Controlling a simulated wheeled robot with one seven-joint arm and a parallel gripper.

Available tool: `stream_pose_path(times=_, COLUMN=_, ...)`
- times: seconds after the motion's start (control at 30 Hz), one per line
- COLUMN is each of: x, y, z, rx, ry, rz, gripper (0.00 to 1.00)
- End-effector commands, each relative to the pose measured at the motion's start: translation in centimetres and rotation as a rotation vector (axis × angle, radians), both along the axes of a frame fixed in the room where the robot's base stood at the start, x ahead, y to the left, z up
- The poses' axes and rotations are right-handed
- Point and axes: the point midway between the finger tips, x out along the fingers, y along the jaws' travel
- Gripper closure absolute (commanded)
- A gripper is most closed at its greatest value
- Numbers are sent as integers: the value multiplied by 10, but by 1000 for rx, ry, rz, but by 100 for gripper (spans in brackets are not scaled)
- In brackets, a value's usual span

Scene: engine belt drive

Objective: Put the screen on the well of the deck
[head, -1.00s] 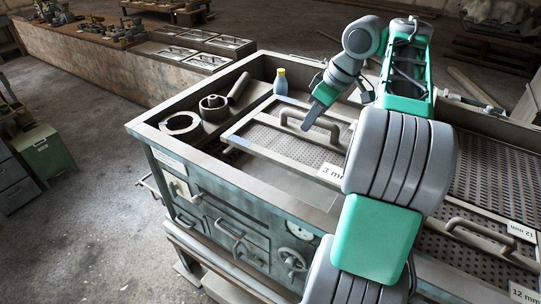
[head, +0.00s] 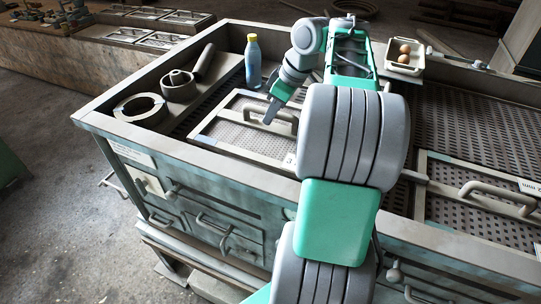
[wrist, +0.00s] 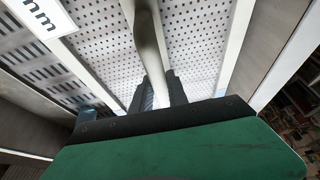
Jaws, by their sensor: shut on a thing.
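The screen (head: 232,134) is a perforated grey plate in a pale metal frame with a bar handle (head: 268,122) and a white "3 mm" label. It lies roughly level within the left part of the deck (head: 185,172). My gripper (head: 271,112) is shut on the handle; in the wrist view the dark fingers (wrist: 157,92) close around the handle bar (wrist: 147,40), with the screen's perforated plate (wrist: 100,42) behind. My arm hides the screen's right end. The well's opening is not clearly visible, and I cannot tell whether the screen touches its rim.
A ring (head: 140,107), a round fitting (head: 178,85) and a blue bottle (head: 253,60) stand at the deck's back left. A tray with eggs (head: 404,66) is behind my arm. Another framed screen with a handle (head: 497,198) lies at right.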

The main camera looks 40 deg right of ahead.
Motion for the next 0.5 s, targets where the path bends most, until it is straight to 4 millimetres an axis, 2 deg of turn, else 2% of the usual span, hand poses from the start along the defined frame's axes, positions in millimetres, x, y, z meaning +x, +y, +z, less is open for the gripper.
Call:
stream_pose_path(times=0.2, x=0, y=1, z=-42, rx=-2, ry=-1, rz=0, gripper=100)
stream_pose_path(times=0.33, x=1, y=0, z=-55, rx=-2, ry=-4, rz=1, gripper=100)
stream_pose_path(times=0.5, x=0, y=1, z=-81, rx=-1, ry=-2, rz=1, gripper=100)
